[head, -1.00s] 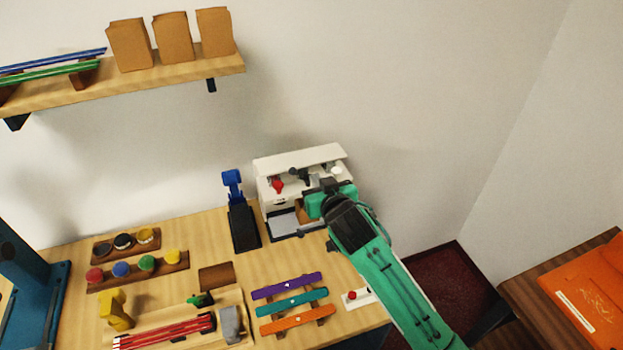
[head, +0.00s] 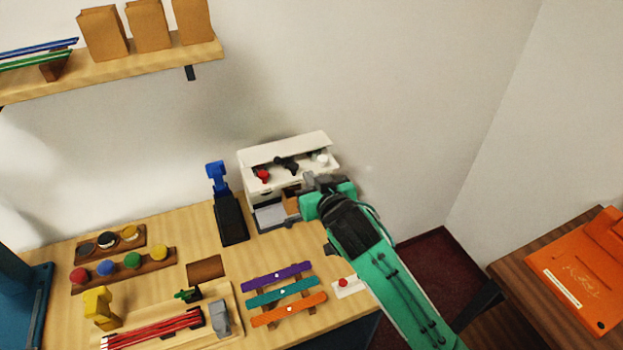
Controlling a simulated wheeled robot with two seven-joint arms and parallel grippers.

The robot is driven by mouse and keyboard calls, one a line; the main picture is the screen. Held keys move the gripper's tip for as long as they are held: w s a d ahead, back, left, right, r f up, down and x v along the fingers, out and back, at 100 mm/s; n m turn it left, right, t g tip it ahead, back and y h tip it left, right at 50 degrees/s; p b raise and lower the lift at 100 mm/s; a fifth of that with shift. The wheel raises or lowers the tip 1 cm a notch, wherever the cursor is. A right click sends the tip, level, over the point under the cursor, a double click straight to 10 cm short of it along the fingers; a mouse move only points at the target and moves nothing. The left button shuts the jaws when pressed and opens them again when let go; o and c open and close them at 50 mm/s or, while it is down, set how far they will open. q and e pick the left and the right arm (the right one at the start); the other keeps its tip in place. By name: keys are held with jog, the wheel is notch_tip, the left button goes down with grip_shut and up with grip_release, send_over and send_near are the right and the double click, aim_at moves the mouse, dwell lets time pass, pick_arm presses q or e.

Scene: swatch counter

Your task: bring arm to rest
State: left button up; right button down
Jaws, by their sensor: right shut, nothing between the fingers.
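My right arm is green and black and comes in from the lower right of the head view. Its gripper (head: 305,188) is shut and empty, just in front of the white machine (head: 285,153) at the back of the counter. The gripper and wrist hide part of the machine's front and right side; I cannot tell whether they touch it. My left gripper is not in view.
Purple, teal and orange bars (head: 283,292) lie on a rack below the gripper. A white block with a red button (head: 346,285) sits beside my forearm. A blue and black stand (head: 228,205) is left of the machine. An orange case (head: 580,270) lies on the right table.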

dwell(0.5)
jog(key=s+d+f+m+g+h, duration=0.1)
jog(key=s+d+f+g+h, duration=0.15)
jog(key=s+d+f, duration=0.45)
jog(key=s+d+f+m+g+h, duration=0.1)
jog(key=s+d+f+g, duration=0.25)
jog(key=s+f, duration=0.5)
jog(key=s+d+f+g, duration=0.2)
jog(key=s+d+g, duration=0.15)
jog(key=s, duration=0.55)
jog(key=s+d+f+g, duration=0.2)
jog(key=s+d, duration=0.3)
jog(key=s, duration=0.3)
notch_tip(320, 180, down, 32)
jog(key=s+d+f+g+h, duration=0.1)
jog(key=s+d+f+g, duration=0.1)
jog(key=s+f, duration=1.6)
jog(key=shift+s+d+f+n, duration=0.4)
jog(key=shift+s+d, duration=0.15)
jog(key=shift+s, duration=0.2)
